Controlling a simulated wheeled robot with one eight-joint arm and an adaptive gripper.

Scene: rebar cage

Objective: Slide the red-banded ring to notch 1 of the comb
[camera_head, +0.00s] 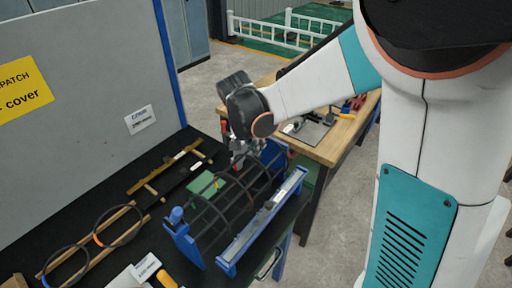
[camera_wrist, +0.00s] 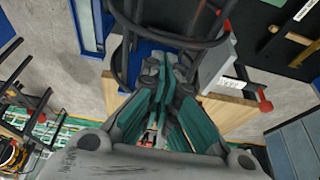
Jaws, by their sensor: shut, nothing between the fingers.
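My gripper (camera_head: 241,163) is over the far end of the blue-framed rebar cage. In the wrist view its fingers (camera_wrist: 165,68) are together and empty, close to a dark ring (camera_wrist: 120,45). Several dark rings (camera_head: 215,213) stand in the cage between blue end plates. A red band on these rings cannot be made out clearly; a small red mark (camera_wrist: 218,13) shows near the bars in the wrist view. A long pale strip (camera_head: 262,219) on a blue rail runs along the cage's near right side. I cannot tell whether it is the comb, and notch 1 cannot be made out.
Two loose rings, one with an orange band (camera_head: 97,240), lie on wooden strips (camera_head: 88,248) at the left. A wooden table (camera_head: 335,138) with tools stands behind. A grey panel (camera_head: 80,100) bounds the left.

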